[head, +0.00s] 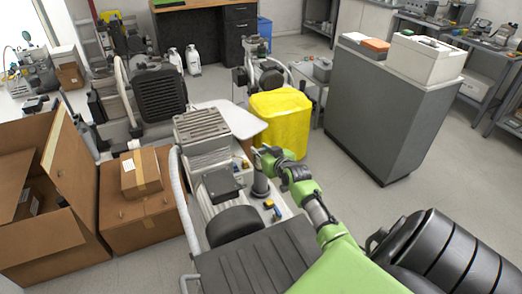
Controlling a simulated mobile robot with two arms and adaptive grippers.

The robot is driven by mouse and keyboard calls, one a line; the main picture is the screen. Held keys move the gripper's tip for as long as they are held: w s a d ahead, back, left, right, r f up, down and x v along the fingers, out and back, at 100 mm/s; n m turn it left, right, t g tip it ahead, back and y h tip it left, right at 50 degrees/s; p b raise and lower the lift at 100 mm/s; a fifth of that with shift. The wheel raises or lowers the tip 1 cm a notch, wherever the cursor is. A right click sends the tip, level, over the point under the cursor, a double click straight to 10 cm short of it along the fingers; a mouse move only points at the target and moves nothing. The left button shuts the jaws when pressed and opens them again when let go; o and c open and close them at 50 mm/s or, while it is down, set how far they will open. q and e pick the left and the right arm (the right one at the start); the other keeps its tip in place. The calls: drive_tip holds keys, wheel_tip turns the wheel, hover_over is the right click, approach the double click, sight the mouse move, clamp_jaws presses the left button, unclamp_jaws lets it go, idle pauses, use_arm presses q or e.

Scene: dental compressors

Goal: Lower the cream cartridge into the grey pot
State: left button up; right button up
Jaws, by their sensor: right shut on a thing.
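My right gripper (266,158), on the green arm from the lower right, is shut above the compressor unit in the middle of the view. The cream cartridge in its jaws is too small and too covered by the fingers to make out clearly. The grey pot (261,182) is a dark upright cylinder on the compressor, just below the gripper. I cannot tell whether the cartridge touches the pot or is above it. My left gripper is not in view.
The compressor (203,128) has a ribbed grey top and a pale hose at its left. A yellow bin (281,122) stands just behind the gripper. Cardboard boxes (140,212) are at left, a grey cabinet (375,115) at right. Bare floor lies between bin and cabinet.

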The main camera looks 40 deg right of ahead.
drive_tip(key=shift+f, duration=0.2)
idle(0.4)
drive_tip(key=shift+f+b, duration=1.3)
drive_tip(key=shift+f, duration=0.35)
drive_tip(key=shift+f+b, duration=0.55)
drive_tip(key=shift+f, duration=0.25)
drive_tip(key=shift+f+b, duration=0.35)
drive_tip(key=shift+f, duration=0.15)
drive_tip(key=shift+f, duration=0.2)
drive_tip(key=o, duration=1.2)
drive_tip(key=shift+v, duration=4)
